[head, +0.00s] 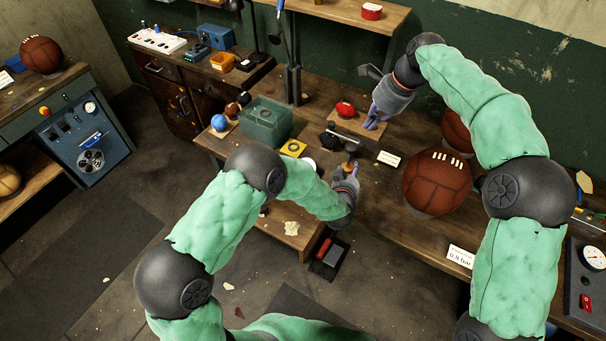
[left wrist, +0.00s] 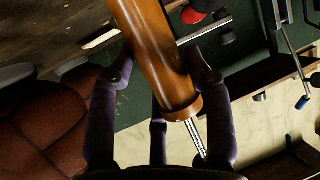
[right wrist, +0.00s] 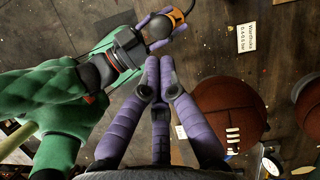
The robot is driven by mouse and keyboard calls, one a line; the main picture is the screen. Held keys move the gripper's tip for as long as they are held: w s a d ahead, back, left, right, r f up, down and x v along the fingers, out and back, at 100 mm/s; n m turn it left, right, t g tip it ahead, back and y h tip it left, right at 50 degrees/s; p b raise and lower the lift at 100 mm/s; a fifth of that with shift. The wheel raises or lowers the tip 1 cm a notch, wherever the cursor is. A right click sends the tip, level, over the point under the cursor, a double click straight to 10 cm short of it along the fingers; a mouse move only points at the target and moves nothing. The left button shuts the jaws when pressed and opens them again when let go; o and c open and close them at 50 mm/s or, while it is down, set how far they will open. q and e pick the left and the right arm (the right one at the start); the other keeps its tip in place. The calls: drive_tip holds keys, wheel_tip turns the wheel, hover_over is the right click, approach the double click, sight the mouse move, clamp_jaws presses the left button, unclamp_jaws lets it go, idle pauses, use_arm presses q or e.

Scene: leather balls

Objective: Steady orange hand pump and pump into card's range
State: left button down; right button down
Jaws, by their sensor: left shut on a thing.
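My left gripper (head: 346,178) is shut on the orange hand pump (head: 350,165), over the bench's front part. In the left wrist view the pump's orange barrel (left wrist: 155,55) lies between my fingers, with a thin metal rod at its lower end. My right gripper (head: 374,122) is farther back, near a red object, with its fingertips together and nothing seen between them (right wrist: 160,68). A white card (head: 461,256) with printed figures lies near the bench front; it also shows in the right wrist view (right wrist: 247,38). Its text is too small to read surely.
A brown leather ball (head: 437,181) stands on the bench right of the pump, another behind it. A small white card (head: 389,158) lies between. A round gauge (head: 594,257) sits at far right. A green bin (head: 265,121) and a red object (head: 345,108) stand left and back.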

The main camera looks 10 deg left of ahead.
sight(351, 145)
drive_tip(key=shift+w+a+f+n+t+h, duration=0.15)
drive_tip(key=shift+a+f+n+h, duration=0.65)
drive_tip(key=shift+n, duration=3.7)
drive_tip(key=shift+a+f+n+t, duration=0.1)
drive_tip(key=shift+a+f+n, duration=0.3)
drive_tip(key=shift+f+n, duration=2.55)
drive_tip(key=shift+w+a+r+n+t+h, duration=0.15)
drive_tip(key=shift+a+r+n+h, duration=0.35)
drive_tip(key=shift+n, duration=5.55)
drive_tip(key=shift+a+f, duration=0.1)
drive_tip(key=shift+s+f, duration=0.1)
drive_tip(key=shift+f, duration=4.2)
drive_tip(key=shift+r, duration=3.3)
